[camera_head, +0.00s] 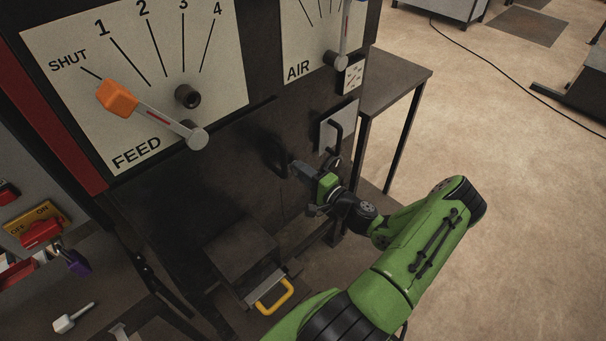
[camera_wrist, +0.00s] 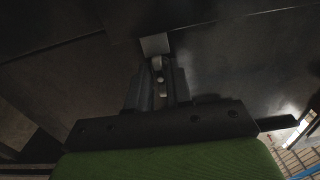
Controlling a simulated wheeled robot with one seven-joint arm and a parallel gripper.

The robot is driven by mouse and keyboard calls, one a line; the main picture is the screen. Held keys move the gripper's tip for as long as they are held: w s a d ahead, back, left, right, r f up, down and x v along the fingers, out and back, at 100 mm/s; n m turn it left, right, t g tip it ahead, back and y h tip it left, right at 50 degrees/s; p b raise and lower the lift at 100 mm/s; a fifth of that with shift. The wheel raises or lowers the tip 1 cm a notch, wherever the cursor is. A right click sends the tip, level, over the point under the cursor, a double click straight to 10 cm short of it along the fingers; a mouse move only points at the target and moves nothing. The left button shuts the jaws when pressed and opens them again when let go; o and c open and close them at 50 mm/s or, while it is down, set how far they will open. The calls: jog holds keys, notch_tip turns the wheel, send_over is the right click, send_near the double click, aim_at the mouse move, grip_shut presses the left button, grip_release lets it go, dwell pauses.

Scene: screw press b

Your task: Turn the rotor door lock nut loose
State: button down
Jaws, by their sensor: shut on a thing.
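My gripper (camera_head: 298,169) reaches to the dark front of the press, below the FEED and AIR plates. In the wrist view its two fingers (camera_wrist: 160,82) are shut on a small grey metal piece that I take for the rotor door lock nut (camera_wrist: 158,65). A pale grey block (camera_wrist: 155,44) shows just beyond the fingertips, against the dark panel. In the head view the gripper hides the nut. The turn of the nut cannot be told.
A dark handle (camera_head: 279,161) is close left of the gripper, and a grey plate with a black handle (camera_head: 336,131) is above right. A yellow-handled drawer (camera_head: 274,296) is below. An orange-knobbed FEED lever (camera_head: 118,98) is upper left. A side table (camera_head: 396,76) stands right; the floor beyond is mostly clear.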

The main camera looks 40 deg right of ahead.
jog(key=n+b, duration=0.2)
jog(key=n, duration=0.1)
jog(key=n+b, duration=0.6)
jog(key=n, duration=0.1)
jog(key=shift+f, duration=0.25)
jog(key=shift+n, duration=0.3)
jog(key=c, duration=1.2)
grip_release()
jog(key=shift+r, duration=0.1)
jog(key=s+p, duration=0.2)
jog(key=s, duration=1.3)
jog(key=shift+s+d, duration=0.25)
jog(key=shift+s, duration=0.15)
